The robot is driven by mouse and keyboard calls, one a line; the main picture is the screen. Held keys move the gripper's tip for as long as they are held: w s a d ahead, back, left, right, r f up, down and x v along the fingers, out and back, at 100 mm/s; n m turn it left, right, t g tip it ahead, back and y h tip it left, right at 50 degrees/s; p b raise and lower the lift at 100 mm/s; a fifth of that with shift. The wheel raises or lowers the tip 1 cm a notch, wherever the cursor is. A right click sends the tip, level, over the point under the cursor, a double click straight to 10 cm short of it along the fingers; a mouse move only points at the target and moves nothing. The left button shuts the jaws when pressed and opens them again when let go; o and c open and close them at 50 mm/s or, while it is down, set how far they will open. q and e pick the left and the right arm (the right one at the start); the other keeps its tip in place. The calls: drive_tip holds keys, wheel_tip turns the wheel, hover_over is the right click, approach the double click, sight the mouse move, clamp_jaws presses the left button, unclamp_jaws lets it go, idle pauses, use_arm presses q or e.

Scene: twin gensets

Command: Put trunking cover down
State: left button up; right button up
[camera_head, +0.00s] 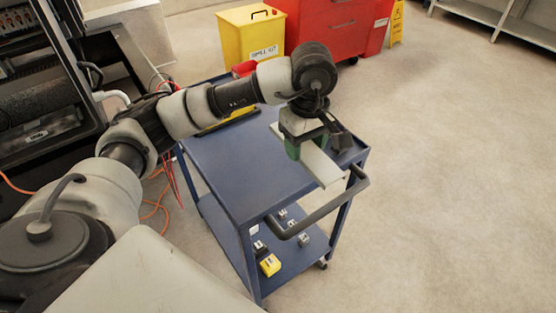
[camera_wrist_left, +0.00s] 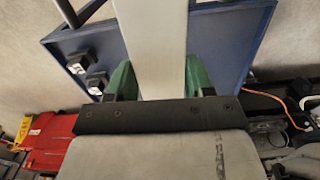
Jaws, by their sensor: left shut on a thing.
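The trunking cover (camera_head: 321,167) is a long, flat, pale strip. My left gripper (camera_head: 301,148) is shut on it, with green fingers on either side, over the right end of the blue cart (camera_head: 225,165). In the left wrist view the cover (camera_wrist_left: 156,45) runs up between the two green fingertips (camera_wrist_left: 158,80), and the cart top (camera_wrist_left: 225,40) shows behind it. I cannot tell whether the cover touches the cart top. My right gripper is in neither view.
The cart has a dark push handle (camera_head: 318,208) and a lower shelf with a yellow item (camera_head: 270,264) and several small parts. A yellow spill kit bin (camera_head: 252,35) and red cabinet (camera_head: 325,25) stand behind. An open genset enclosure (camera_head: 50,90) is left. Floor at right is clear.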

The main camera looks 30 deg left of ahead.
use_arm(q)
drive_tip(key=shift+w+a+f+n, duration=0.2)
drive_tip(key=shift+a+n, duration=0.1)
drive_tip(key=shift+a, duration=0.1)
hover_over(261, 164)
wheel_tip(261, 164, down, 6)
drive_tip(key=shift+f+p, duration=0.25)
drive_tip(key=shift+p, duration=0.1)
wheel_tip(261, 164, down, 4)
drive_tip(key=shift+f, duration=0.1)
drive_tip(key=o, duration=1.2)
drive_tip(key=shift+f, duration=0.1)
drive_tip(key=shift+c, duration=0.2)
